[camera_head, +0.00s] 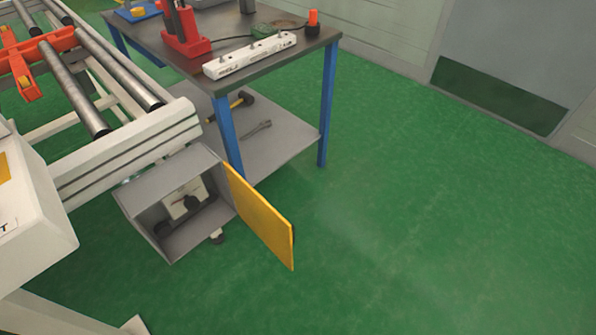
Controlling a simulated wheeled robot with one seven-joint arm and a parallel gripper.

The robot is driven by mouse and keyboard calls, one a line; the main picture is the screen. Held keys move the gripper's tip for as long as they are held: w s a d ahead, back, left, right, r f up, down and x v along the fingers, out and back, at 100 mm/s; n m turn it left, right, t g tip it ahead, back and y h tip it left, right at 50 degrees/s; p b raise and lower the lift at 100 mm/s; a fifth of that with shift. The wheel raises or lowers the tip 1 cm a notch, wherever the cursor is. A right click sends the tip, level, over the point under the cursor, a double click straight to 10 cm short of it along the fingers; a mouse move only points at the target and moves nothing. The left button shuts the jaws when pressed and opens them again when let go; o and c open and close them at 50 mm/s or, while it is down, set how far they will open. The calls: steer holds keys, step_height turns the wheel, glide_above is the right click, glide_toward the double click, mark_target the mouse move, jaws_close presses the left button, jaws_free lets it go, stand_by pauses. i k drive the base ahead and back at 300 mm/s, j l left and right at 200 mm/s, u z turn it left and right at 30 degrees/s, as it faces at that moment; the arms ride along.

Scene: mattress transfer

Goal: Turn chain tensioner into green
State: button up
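A grey box (160,178) hangs under the end of the roller conveyor at the left, its front open. Its yellow door (260,215) is swung out to the right. Inside is a small white plate (180,208) with a dark knob (191,203), which may be the chain tensioner. Any green mark on the plate is too small to tell, and so is the knob's pointing direction. The box's inner left and lower parts are in shadow. My gripper is not in view.
The conveyor (127,148) has steel rollers and orange parts. Behind the box stands a blue-legged workbench (225,82) with a white power strip (250,56) and a red tool holder (186,42). A hammer (232,104) lies on its lower shelf. Green floor (400,220) at right is clear.

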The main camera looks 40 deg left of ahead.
mark_target(191, 203)
steer(key=i, duration=2.65)
steer(key=i+u, duration=0.2)
steer(key=i, duration=0.55)
steer(key=i+l+u, duration=0.2)
steer(key=i, duration=0.55)
steer(key=u, duration=3.95)
steer(key=k+l, duration=0.05)
